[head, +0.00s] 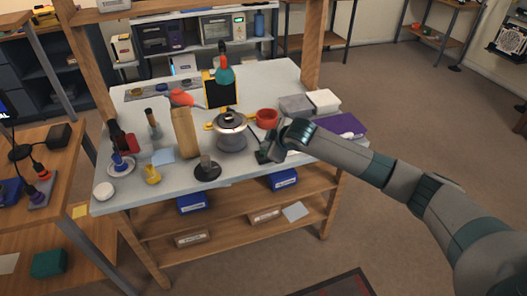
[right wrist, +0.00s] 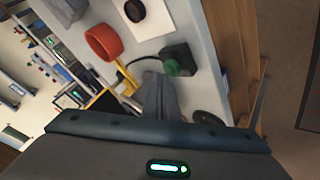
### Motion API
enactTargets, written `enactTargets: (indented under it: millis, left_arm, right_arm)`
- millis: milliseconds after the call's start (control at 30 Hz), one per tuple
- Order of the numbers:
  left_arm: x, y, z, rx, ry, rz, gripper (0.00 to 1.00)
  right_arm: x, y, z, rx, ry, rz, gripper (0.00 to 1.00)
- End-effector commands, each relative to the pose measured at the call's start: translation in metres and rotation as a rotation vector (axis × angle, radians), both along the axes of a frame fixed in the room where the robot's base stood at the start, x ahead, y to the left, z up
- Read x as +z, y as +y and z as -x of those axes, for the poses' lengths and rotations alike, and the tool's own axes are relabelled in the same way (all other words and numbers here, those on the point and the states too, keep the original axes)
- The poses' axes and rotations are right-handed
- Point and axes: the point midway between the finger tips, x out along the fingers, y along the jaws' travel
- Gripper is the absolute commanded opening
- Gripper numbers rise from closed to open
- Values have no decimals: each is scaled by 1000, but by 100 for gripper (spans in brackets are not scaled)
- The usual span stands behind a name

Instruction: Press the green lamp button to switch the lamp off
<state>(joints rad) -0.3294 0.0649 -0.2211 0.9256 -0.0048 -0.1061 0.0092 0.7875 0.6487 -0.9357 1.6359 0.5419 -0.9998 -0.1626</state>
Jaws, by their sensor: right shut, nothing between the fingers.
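The green button (right wrist: 180,67) sits on a small dark box (right wrist: 177,53) on the bench top in the right wrist view, with a dark cable running from it. My right gripper (head: 266,154) is shut and empty, low over the front right part of the bench. In the right wrist view its grey fingers (right wrist: 157,98) end just left of and below the button. I cannot tell whether they touch it. In the head view the gripper and box are hard to tell apart. My left gripper is not in view. I cannot tell whether the lamp is lit.
A red cup (head: 266,118) stands behind my right gripper, and a silver round pot-like thing (head: 231,133) stands left of it. A wooden block (head: 186,133) and a black disc stand (head: 207,170) are farther left. Grey and white boxes (head: 324,99) and a purple item (head: 341,125) lie right.

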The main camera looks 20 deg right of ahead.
Motion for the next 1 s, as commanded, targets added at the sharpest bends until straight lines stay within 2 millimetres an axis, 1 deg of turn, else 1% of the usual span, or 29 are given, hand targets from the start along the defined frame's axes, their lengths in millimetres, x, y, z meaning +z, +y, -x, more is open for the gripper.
enactTargets:
  millis: [233, 567, 1000]
  left_arm:
    - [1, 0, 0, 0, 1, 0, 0]
    - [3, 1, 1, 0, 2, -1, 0]
    - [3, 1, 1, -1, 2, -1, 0]
  right_arm:
    - [-1, 0, 0, 0, 0, 0, 0]
    - [-9, 0, 0, 0, 1, 0, 0]
    - [-10, 0, 1, -1, 2, 1, 0]
